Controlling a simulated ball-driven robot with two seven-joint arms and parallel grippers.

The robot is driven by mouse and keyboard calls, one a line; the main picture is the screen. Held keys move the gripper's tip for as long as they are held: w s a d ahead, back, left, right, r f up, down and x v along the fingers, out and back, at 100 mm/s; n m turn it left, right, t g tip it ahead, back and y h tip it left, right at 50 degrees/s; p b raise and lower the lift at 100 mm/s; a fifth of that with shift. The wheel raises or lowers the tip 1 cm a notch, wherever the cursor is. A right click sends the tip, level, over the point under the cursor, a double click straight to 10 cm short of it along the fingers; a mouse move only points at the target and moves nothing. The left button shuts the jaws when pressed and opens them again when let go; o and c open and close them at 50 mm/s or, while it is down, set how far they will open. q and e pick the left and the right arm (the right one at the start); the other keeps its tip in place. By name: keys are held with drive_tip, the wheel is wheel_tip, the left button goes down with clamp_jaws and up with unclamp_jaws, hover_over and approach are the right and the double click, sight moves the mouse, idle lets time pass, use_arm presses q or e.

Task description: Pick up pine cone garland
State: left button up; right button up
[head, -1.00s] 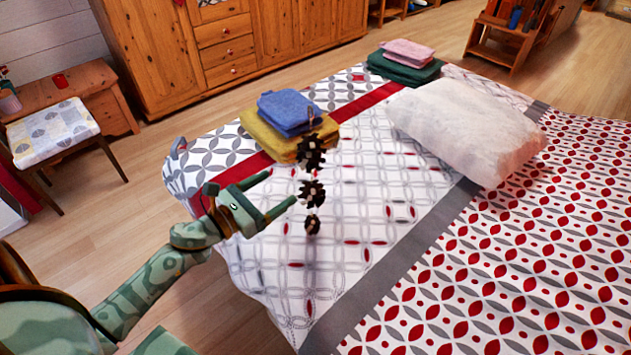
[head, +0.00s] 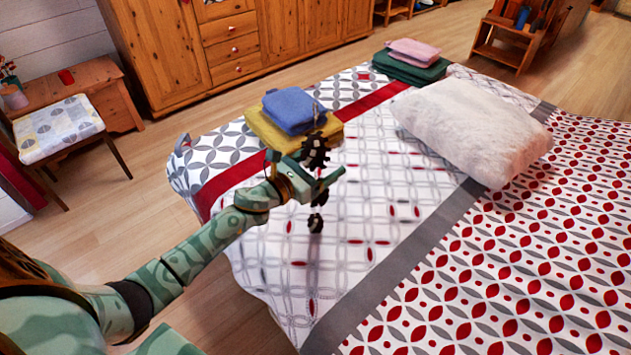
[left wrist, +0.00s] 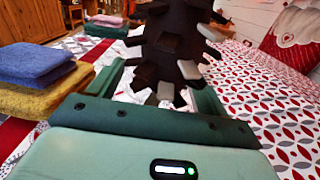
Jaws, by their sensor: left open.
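The pine cone garland hangs upright above the bed, a dark string of cones with pale tips. In the left wrist view a large dark cone (left wrist: 172,45) fills the space beyond the palm, between the two green fingers. I cannot tell whether the fingers touch it. My right gripper is not in view.
The bed (head: 270,275) lies under the garland. Folded yellow (head: 268,135) and blue towels (head: 290,110) sit close behind it. A white pillow (head: 475,130) and green (head: 412,70) and pink towels (head: 413,50) lie farther back. A chair (head: 62,130) stands at left.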

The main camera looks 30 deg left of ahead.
use_arm(q)
drive_tip(key=c, duration=1.4)
drive_tip(key=shift+o, duration=0.2)
